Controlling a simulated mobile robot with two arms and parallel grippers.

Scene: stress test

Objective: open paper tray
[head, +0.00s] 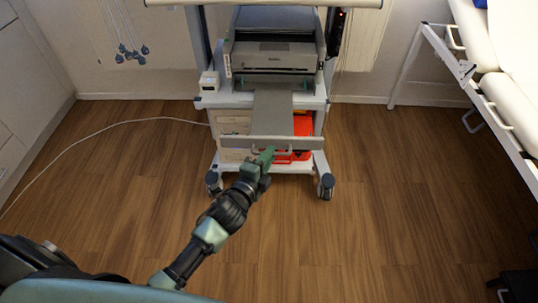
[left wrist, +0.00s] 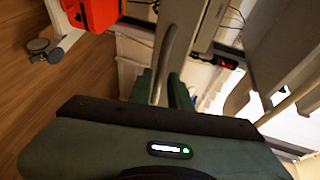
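The paper tray (head: 272,115) is a grey slab standing out from below the printer (head: 277,52) on the cart. Its wide grey front panel (head: 230,141) is well forward of the printer and bears a curved handle. My left gripper (head: 266,156) reaches the front panel from below in the head view. In the left wrist view its green fingers (left wrist: 167,91) lie on both sides of the grey handle (left wrist: 176,42) and appear shut on it. The fingertips are partly hidden. My right gripper is not in view.
The cart (head: 208,101) has casters at its feet and a red-orange object (head: 303,133) low on it. A white cable (head: 100,133) runs across the floor at left. A bed with a metal rail (head: 478,90) stands at right. The wooden floor in front is mostly clear.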

